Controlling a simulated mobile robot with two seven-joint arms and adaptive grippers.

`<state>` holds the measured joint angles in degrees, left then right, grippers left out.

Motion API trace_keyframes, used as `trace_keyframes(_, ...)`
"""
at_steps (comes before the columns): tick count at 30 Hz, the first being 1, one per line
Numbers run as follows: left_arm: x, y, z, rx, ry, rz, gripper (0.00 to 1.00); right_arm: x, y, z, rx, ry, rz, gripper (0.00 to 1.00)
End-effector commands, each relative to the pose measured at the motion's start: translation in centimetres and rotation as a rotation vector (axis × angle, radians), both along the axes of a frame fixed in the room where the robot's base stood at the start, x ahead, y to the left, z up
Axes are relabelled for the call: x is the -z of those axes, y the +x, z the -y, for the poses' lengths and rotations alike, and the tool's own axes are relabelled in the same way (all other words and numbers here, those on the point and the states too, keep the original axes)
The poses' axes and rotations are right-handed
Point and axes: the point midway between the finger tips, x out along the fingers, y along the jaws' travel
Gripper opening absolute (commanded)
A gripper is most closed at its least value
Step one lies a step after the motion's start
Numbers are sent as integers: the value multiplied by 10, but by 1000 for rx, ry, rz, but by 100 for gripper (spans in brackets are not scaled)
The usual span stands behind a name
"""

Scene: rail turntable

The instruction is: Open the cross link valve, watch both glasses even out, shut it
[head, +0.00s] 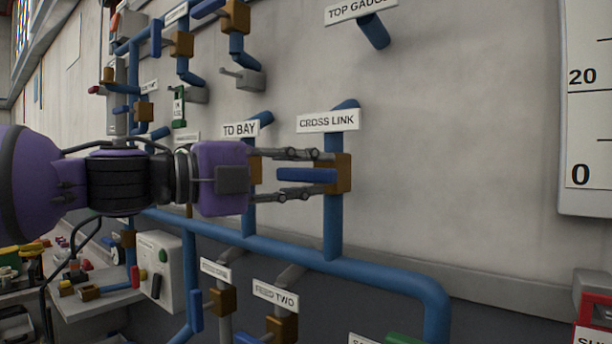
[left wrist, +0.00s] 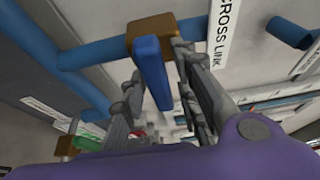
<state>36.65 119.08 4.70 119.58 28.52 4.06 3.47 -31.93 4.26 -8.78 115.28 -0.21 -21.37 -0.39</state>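The cross link valve has a brown body (head: 347,174) on a vertical blue pipe, below its CROSS LINK sign (head: 328,122). Its blue lever (head: 306,175) points left, level and across the pipe. My left gripper (head: 328,174) is open, with one finger above the lever and one below. In the left wrist view the lever (left wrist: 151,70) lies between the fingers, with gaps on both sides. A white scale board (head: 588,120) marked 20 and 0 stands at the right edge; I see no liquid level on it. My right gripper is not in view.
The TO BAY valve sits just left, partly behind my gripper, under its sign (head: 240,129). A long blue pipe (head: 290,255) runs below. FEED TWO (head: 276,296) and other valves lie lower. The wall right of the cross link valve is bare.

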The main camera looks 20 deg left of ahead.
Motion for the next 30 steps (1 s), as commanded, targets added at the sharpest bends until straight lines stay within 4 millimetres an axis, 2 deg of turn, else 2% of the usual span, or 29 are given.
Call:
trace_keyframes(1, 0, 0, 0, 0, 0, 0, 18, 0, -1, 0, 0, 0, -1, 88)
trace_keyframes(5, 0, 0, 0, 0, -1, -1, 0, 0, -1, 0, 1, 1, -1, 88)
trace_keyframes(14, 1, 1, -1, -2, -17, -6, 0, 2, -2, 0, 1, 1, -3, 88)
trace_keyframes(30, 0, 1, -1, -1, -214, -76, 0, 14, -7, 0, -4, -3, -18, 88)
